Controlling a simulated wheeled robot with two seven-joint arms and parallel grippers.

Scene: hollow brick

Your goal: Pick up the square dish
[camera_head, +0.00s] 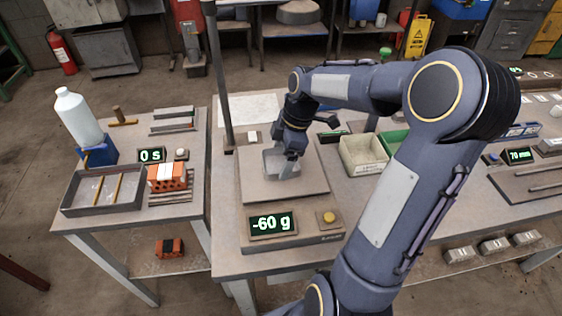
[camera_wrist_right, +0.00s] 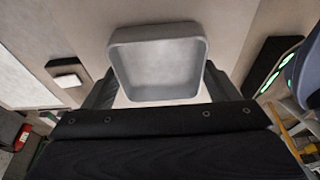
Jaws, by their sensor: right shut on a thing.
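The square dish (camera_head: 271,163) is a shallow grey tray with rounded corners, over the plate of the scale (camera_head: 258,187) in the head view. The scale's display (camera_head: 272,223) reads -60 g. The gap between dish and plate is hard to judge. My left gripper is not in view.
A yellow button (camera_head: 329,217) is beside the display. Open bins (camera_head: 363,156) stand right of the scale, and a thin post (camera_head: 221,90) rises behind its left side. The left table (camera_head: 100,226) holds a white bottle (camera_head: 78,115), a tray (camera_head: 72,196) and an orange hollow brick (camera_head: 166,178).

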